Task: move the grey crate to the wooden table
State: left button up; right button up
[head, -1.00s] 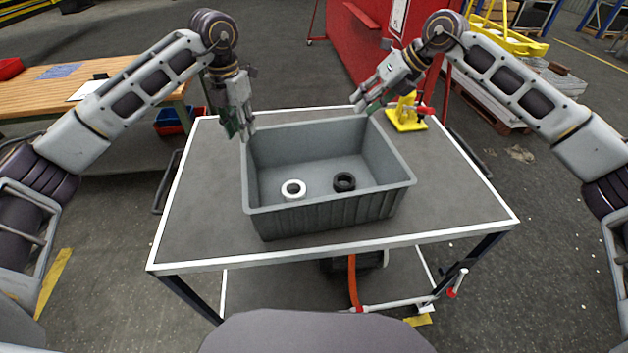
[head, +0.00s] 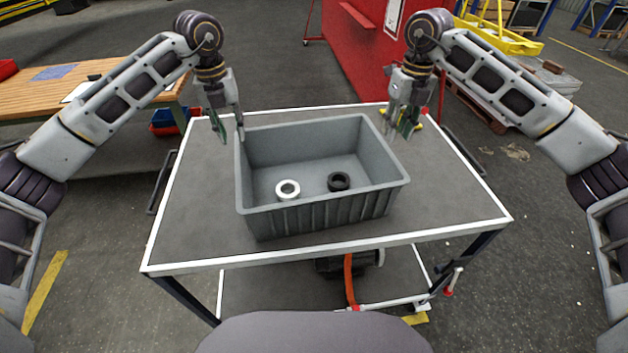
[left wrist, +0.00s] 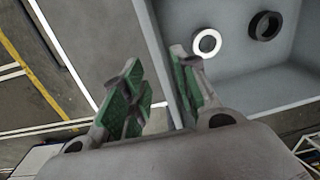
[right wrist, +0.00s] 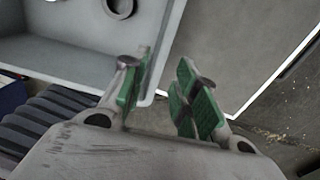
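The grey crate (head: 318,217) stands on a grey-topped cart (head: 450,200) with a white edge. A white ring (head: 288,190) and a black ring (head: 339,181) lie inside it. My left gripper (head: 229,128) is open at the crate's left wall near the far corner. In the left wrist view, the crate's rim (left wrist: 150,40) runs between the open fingers. My right gripper (head: 400,125) is open at the right wall near the far corner. In the right wrist view, the rim (right wrist: 170,45) passes between its fingers. I cannot tell whether either gripper touches the wall. The wooden table (head: 30,100) is at the far left.
A yellow object (head: 414,117), partly hidden by my right gripper, is at the cart's back right. A red panel (head: 365,50) stands behind the cart. Blue and red bins (head: 168,122) are by the wooden table. Dark floor lies between the cart and the table.

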aim_at(244, 168)
pick_arm(q)
jog(key=shift+f, duration=0.1)
pick_arm(e)
jog(key=shift+f, duration=0.1)
